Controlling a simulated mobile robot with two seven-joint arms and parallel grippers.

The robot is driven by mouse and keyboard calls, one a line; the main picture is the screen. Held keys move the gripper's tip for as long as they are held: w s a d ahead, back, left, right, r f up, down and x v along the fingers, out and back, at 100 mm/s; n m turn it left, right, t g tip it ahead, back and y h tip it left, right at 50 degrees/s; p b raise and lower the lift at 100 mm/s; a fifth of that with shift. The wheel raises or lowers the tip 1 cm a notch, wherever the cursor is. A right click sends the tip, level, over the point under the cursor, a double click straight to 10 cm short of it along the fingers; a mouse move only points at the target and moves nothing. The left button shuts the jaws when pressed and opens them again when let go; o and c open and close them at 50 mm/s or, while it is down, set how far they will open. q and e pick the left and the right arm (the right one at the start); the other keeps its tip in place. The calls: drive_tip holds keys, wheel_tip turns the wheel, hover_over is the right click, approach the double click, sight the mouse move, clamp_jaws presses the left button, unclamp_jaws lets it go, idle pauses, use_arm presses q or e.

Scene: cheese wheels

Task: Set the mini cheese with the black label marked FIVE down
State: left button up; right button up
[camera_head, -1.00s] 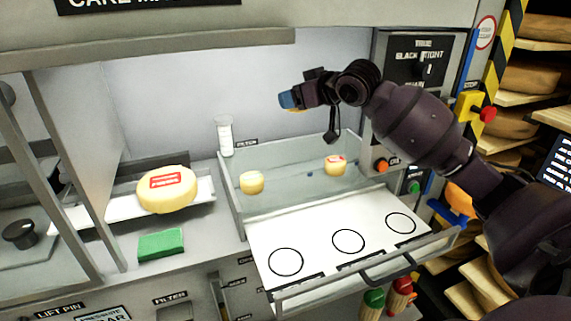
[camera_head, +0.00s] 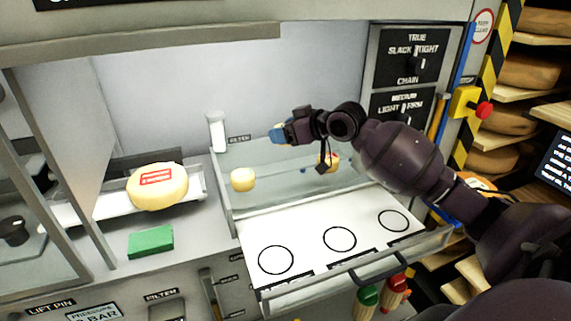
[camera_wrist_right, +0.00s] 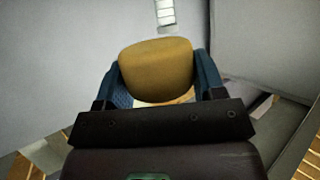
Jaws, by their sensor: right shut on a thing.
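My right gripper (camera_head: 279,134) is above the back part of the open drawer (camera_head: 229,205). In the right wrist view its blue fingers are shut on a yellow-brown mini cheese (camera_wrist_right: 157,68). No label shows on this cheese, so I cannot read FIVE. In the head view the blue fingertips mostly hide it. Two other mini cheeses are in the drawer's back part: a plain-looking one (camera_head: 243,180) at the left and one with a red label (camera_head: 332,162), partly hidden by my right gripper. My left gripper is out of view.
The drawer's white front panel (camera_head: 300,228) has three empty black circles. A large cheese wheel with a red label (camera_head: 158,187) sits on a slide at the left, above a green sponge (camera_head: 150,242). A white cylinder (camera_head: 217,132) stands at the drawer's back left.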

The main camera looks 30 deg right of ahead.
sight(286, 175)
wheel_tip(286, 175, down, 10)
idle(0.6)
drive_tip(key=shift+f, duration=0.1)
drive_tip(key=o, duration=1.1)
drive_tip(key=shift+c, duration=0.2)
